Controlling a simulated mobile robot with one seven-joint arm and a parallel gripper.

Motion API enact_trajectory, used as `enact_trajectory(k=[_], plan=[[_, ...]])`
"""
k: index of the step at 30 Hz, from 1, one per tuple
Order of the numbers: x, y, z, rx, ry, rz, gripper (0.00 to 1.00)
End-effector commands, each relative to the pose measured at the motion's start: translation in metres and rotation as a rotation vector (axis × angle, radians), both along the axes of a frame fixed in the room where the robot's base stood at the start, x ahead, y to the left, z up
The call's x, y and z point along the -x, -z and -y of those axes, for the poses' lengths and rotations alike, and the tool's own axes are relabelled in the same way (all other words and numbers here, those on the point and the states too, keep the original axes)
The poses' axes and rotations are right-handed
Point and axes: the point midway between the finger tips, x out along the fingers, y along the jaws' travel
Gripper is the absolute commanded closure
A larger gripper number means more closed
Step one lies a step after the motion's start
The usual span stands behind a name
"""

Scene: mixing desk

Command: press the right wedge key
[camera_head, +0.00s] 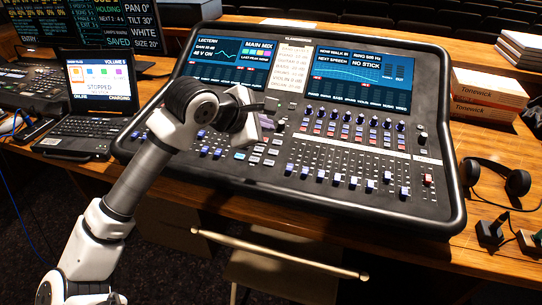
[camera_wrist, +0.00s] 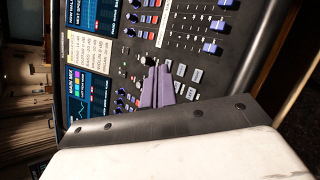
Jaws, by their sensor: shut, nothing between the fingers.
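The mixing desk (camera_head: 350,150) lies across the wooden table. A block of small pale keys (camera_head: 262,148) sits at its middle, just right of and below my wrist in the head view. The keys also show in the wrist view (camera_wrist: 181,70), right beside my fingers. I cannot read their labels, so I cannot tell which is the right wedge key. My gripper (camera_head: 262,107) is over the middle of the desk; in the wrist view its fingers (camera_wrist: 157,70) are together and empty. I cannot tell whether the tips touch the panel. My wrist hides part of the desk's left side.
Faders and knobs fill the panel on both sides of the keys. A laptop (camera_head: 95,95) stands left of the desk. Boxes (camera_head: 487,95) and headphones (camera_head: 498,178) lie to the right. A chair (camera_head: 275,265) stands in front of the table.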

Motion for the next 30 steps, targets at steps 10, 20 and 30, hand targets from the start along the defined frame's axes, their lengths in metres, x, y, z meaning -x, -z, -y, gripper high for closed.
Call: enact_trajectory(k=[10,20,30], plan=[[-0.002,0.004,-0.004,-0.019,-0.008,-0.005,1.0],[-0.002,0.015,-0.003,-0.017,-0.008,-0.005,1.0],[-0.006,0.059,-0.002,-0.015,-0.007,-0.006,1.0]])
